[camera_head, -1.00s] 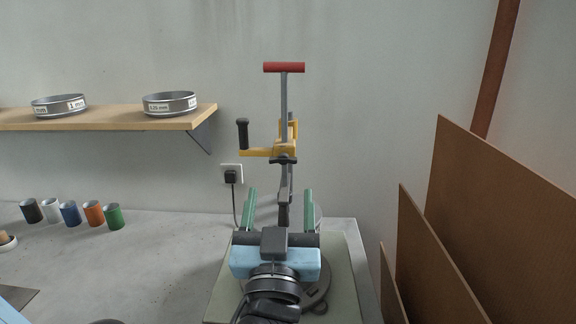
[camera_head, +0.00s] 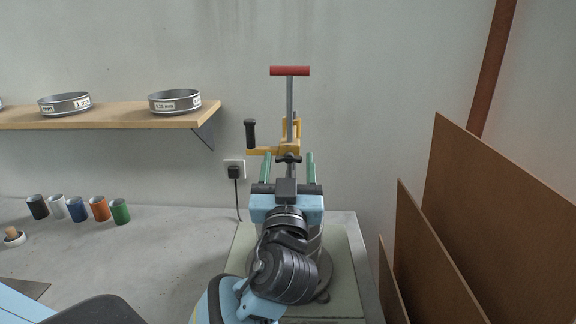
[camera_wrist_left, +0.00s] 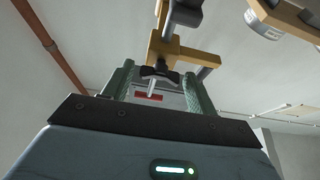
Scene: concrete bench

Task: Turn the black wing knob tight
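The black wing knob (camera_head: 289,159) is on the grey and yellow stand, just below its yellow bracket (camera_head: 262,151). In the left wrist view the knob (camera_wrist_left: 153,73) shows between the finger ends, with its wings spread sideways. My left gripper (camera_head: 289,156) points up at the knob. Its two green fingers are apart, one on each side, with a gap visible between each finger and the knob. The fingers also show in the left wrist view (camera_wrist_left: 159,75). Whether the tips are level with the knob in depth is hard to tell. My right gripper is not in view.
A red T-handle (camera_head: 289,71) tops the stand, and a black crank grip (camera_head: 250,133) stands to its left. A wooden shelf (camera_head: 130,114) holds grey sieves. Several coloured cups (camera_head: 120,211) stand on the bench at left. Brown boards (camera_head: 430,255) lean at right.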

